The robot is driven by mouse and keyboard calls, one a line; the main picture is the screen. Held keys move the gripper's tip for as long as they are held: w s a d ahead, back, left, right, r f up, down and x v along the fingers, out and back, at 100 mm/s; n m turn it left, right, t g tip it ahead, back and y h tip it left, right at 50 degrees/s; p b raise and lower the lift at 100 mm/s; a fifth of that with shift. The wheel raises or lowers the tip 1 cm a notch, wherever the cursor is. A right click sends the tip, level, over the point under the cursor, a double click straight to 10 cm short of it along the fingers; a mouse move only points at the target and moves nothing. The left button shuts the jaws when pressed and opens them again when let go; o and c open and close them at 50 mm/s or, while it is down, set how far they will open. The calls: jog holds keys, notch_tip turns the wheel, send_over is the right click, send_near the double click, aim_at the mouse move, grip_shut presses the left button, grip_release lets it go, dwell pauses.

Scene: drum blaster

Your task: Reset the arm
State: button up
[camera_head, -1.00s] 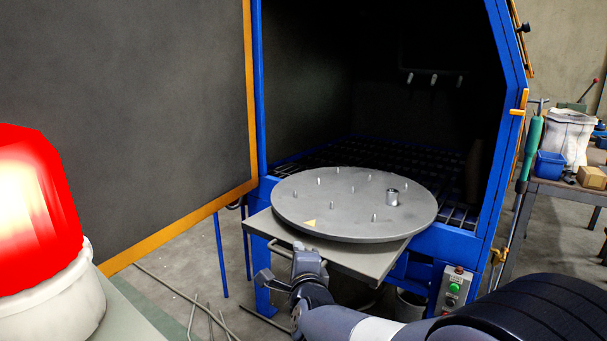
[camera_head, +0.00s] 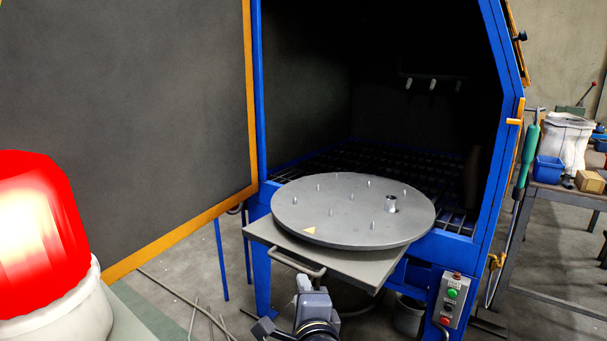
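My gripper (camera_head: 283,306) is low in the head view, in front of the pull-out shelf. Its two fingers look spread, one toward the shelf handle and one at lower left, with nothing seen between them. The handle (camera_head: 298,266) on the shelf's front edge is just above the gripper in the picture, and the gripper looks apart from it. The rest of my arm is mostly below the frame.
A round grey turntable (camera_head: 345,240) with several pegs sits on the shelf (camera_head: 350,276) at the blue cabinet's opening. The dark cabinet door (camera_head: 125,110) stands open at left. A red beacon (camera_head: 38,225) fills the lower left. A button box (camera_head: 451,300) is at right.

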aim_at(303, 260)
jog(key=shift+w+d+b+x, duration=0.1)
jog(key=shift+d+b+x, duration=0.25)
jog(key=shift+x, duration=1.75)
jog(key=shift+w+d+b+x, duration=0.1)
jog(key=shift+d+x, duration=0.35)
jog(key=shift+x, duration=1.65)
jog(key=shift+d+b+x, duration=0.25)
jog(key=shift+d+x, duration=0.15)
jog(key=shift+x, duration=1.7)
jog(key=shift+s+f, duration=0.1)
jog(key=shift+f, duration=0.05)
